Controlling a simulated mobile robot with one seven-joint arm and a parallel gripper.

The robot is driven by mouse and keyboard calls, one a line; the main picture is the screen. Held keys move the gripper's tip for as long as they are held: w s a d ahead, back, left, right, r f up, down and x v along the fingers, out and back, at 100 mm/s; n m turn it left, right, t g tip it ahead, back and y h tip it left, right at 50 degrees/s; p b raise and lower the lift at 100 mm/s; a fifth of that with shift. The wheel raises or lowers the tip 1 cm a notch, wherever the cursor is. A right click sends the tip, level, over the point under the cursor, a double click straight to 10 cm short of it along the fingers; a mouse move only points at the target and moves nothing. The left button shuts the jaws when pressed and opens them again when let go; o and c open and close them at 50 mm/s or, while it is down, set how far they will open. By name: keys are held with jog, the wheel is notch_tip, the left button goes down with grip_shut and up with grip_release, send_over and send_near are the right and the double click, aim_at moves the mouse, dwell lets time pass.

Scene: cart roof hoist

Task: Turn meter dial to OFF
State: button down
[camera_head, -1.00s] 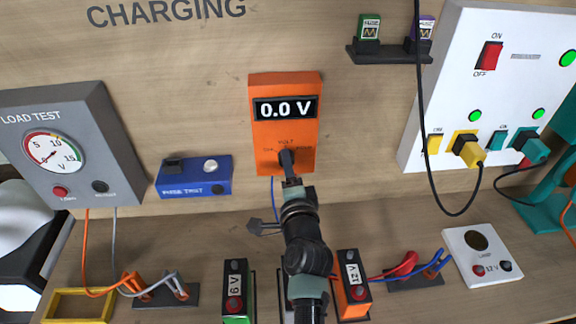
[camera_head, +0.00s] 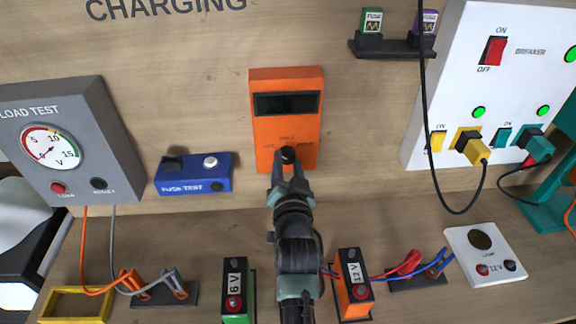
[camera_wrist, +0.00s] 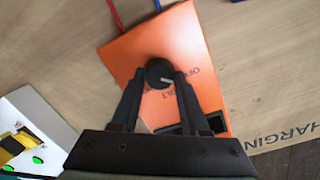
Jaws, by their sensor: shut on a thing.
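The orange meter (camera_head: 262,125) is on the wooden back wall, and its dark display (camera_head: 287,104) is blank. Its round black dial (camera_head: 288,154) sits low on the face, with small lettering above it. My gripper (camera_head: 288,165) reaches up from below and is shut on the dial. In the wrist view, the dial (camera_wrist: 158,71) lies between the two fingertips of my gripper (camera_wrist: 160,79). A pale mark on the dial points right there, toward the OFF lettering (camera_wrist: 187,74). The fingers partly hide the meter's lower face in the head view.
A blue fuse tester (camera_head: 193,173) and a grey load tester (camera_head: 75,140) are to the left. A white breaker panel (camera_head: 455,80) with a hanging black cable is to the right. A green 6 V battery (camera_head: 235,290) and an orange 12 V battery (camera_head: 353,285) stand below, beside my arm.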

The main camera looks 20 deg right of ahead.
jog(key=shift+f+n+b, duration=0.1)
jog(key=shift+n+b, duration=0.2)
jog(key=shift+n, duration=0.5)
jog(key=shift+c, duration=2)
grip_release()
jog(key=b+v, duration=0.3)
jog(key=v, duration=1)
jog(key=shift+a, duration=0.1)
